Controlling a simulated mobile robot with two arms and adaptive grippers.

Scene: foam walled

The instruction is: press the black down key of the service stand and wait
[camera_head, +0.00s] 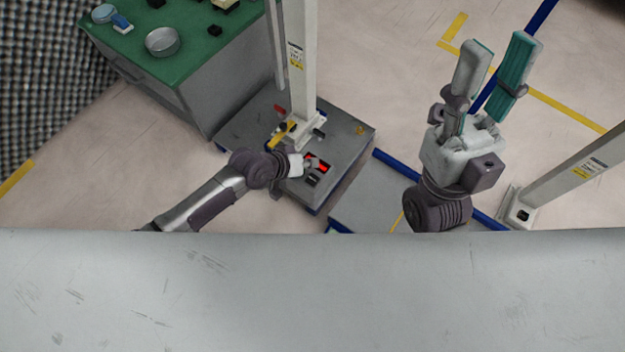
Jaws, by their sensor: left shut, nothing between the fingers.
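The service stand (345,150) is a low grey box with a pale post rising from its back. On its top is a small panel with a red-lit part (323,166) and a black key (312,181) nearer to me. My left gripper (308,163) is shut and points down at this panel. Its tips are beside the red-lit part and cover some of it; I cannot tell whether they touch anything. The black key shows apart from the tips. My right gripper (493,65) is open and empty, raised over the floor at the right.
A green-topped cabinet (190,50) with a round metal tin (162,41) and small items stands at upper left. A second pale post (570,175) stands at right. Blue rails (400,165) run beside the stand. A wide grey surface fills the front.

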